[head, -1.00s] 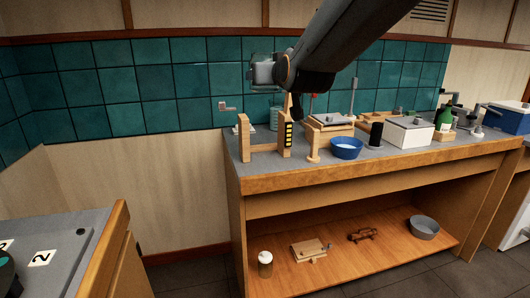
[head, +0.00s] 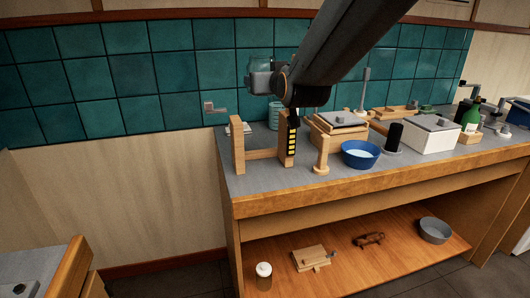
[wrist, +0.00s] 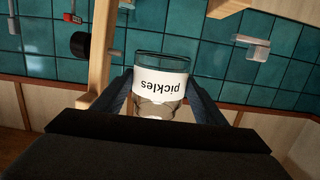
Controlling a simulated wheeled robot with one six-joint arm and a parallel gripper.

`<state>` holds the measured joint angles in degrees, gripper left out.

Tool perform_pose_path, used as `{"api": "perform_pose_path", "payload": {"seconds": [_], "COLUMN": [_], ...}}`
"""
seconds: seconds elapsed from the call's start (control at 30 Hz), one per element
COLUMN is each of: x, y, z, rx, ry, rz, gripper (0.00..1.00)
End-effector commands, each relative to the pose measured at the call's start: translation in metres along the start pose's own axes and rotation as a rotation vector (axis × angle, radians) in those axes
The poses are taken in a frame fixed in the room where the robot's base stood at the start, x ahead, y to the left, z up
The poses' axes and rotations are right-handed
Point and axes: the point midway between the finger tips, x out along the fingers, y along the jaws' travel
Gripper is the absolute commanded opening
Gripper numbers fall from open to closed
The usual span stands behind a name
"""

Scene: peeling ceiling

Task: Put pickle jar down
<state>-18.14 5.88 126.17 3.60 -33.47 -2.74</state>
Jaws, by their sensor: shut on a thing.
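The pickle jar (wrist: 161,82) is a clear glass jar with a white label reading "pickles". The label is upside down in the wrist view. My gripper (wrist: 160,98) is shut on it, with a dark finger on each side of the jar. In the head view my arm reaches over the left end of the counter (head: 262,186) and blocks part of the view.
A wooden frame with two posts (head: 238,145) stands at the counter's left end. A blue bowl (head: 359,156), a dark cylinder (head: 394,137) and a white box (head: 430,135) stand to its right. The lower shelf (head: 385,265) holds several items but has bare room.

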Motion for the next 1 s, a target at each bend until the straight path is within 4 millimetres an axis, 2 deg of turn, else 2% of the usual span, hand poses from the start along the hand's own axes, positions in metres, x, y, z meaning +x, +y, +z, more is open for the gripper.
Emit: {"api": "perform_pose_path", "payload": {"seconds": [0.03, 0.3, 0.6, 0.73, 1.0], "x": [0.002, 0.012, 0.022, 0.025, 0.028], "y": [0.0, 0.0, 0.0, 0.0, 0.0], "z": [0.013, 0.079, 0.144, 0.165, 0.183], "rx": [-0.001, 0.001, 0.0, 0.0, 0.0], "ry": [-0.003, -0.004, -0.004, -0.002, 0.002], "rz": [0.0, 0.001, 0.0, 0.0, 0.0], "gripper": [0.12, 0.12, 0.12, 0.12, 0.12]}}
